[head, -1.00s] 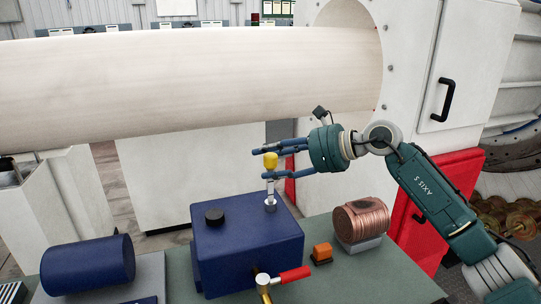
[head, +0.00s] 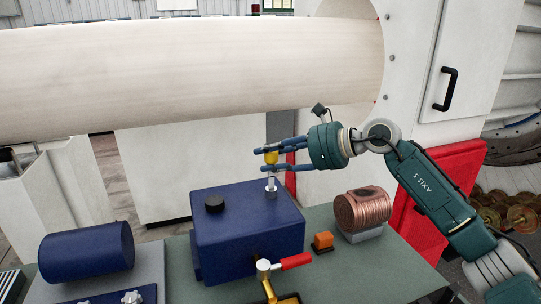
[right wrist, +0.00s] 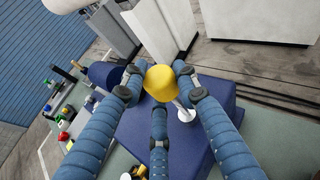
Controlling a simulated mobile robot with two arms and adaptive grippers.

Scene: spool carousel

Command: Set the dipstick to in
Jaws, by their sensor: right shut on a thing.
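The dipstick has a yellow knob (head: 271,157) on a thin metal rod standing upright out of the top of a dark blue box (head: 245,235). A short length of rod shows between the knob and the box top. My right gripper (head: 268,159) comes in from the right and its blue fingers are shut on the yellow knob. In the right wrist view the yellow knob (right wrist: 160,83) sits between the fingertips, with a pale round collar (right wrist: 181,113) on the box below it. The left gripper is not in view.
The box also carries a black cap (head: 214,203) and a red-handled brass valve (head: 296,261). A copper coil (head: 362,211) and an orange block (head: 323,241) stand to the right, a blue cylinder (head: 86,251) to the left. A large pale roll (head: 190,80) spans behind.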

